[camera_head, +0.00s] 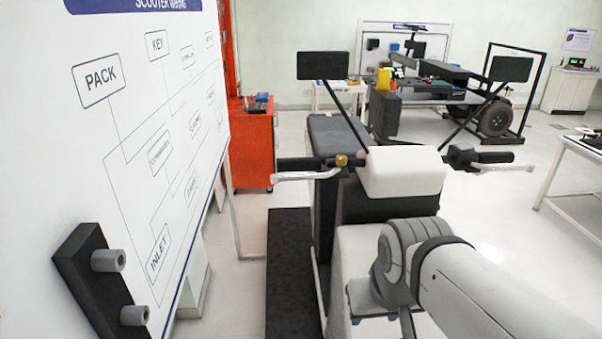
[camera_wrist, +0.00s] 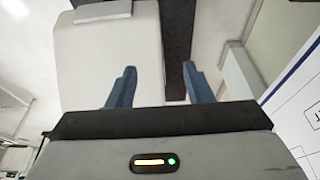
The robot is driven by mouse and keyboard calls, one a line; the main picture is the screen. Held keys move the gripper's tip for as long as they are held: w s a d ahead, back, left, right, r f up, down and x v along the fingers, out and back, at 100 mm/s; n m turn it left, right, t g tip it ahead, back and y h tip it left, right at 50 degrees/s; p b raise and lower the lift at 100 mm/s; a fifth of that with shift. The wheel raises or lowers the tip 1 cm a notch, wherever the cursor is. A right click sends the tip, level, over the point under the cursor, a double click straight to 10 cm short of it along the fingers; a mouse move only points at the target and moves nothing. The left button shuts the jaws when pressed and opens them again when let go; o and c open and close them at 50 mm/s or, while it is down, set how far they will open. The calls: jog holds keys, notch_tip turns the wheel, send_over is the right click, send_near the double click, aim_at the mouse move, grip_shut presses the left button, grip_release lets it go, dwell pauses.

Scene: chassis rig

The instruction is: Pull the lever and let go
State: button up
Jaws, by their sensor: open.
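The scooter's handlebar crosses the middle of the head view. A silver lever (camera_head: 305,176) sits just below the left black grip, and another silver lever (camera_head: 503,168) sits by the right grip. My arm reaches in from the lower right, below the handlebar; its gripper end cannot be made out there. In the wrist view my gripper (camera_wrist: 159,84) has two blue fingers spread wide apart with nothing between them. A pale panel (camera_wrist: 105,45) and a dark strip (camera_wrist: 176,40) lie beyond the fingers. Neither lever can be made out in the wrist view.
A white diagram board (camera_head: 60,160) with a black bracket (camera_head: 95,275) stands close on the left. A mirror (camera_head: 323,65) rises above the left grip and another mirror (camera_head: 510,69) above the right. A red cabinet (camera_head: 250,145) stands behind. Floor is open at right.

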jog(key=shift+c, duration=0.4)
jog(key=shift+w+r, duration=0.1)
jog(key=shift+c, duration=0.6)
jog(key=shift+w+a+r, duration=0.1)
jog(key=shift+w+r, duration=0.15)
jog(key=shift+r, duration=0.05)
jog(key=shift+c, duration=0.8)
jog(key=shift+n, duration=0.3)
jog(key=w+a+r+b, duration=0.1)
jog(key=w+r, duration=0.2)
jog(key=w+a+r+b, duration=0.1)
jog(key=w+r, duration=0.2)
jog(key=w+a+r+b, duration=0.1)
jog(key=w+r, duration=0.2)
jog(key=w, duration=0.1)
jog(key=shift+a+r, duration=0.2)
jog(key=shift+a, duration=0.05)
grip_shut()
jog(key=w+a+r+b, duration=0.3)
jog(key=w+a+r, duration=0.4)
jog(key=w+r, duration=0.2)
jog(key=shift+w+a+r, duration=0.3)
jog(key=shift+w+r, duration=0.05)
jog(key=shift+r, duration=0.4)
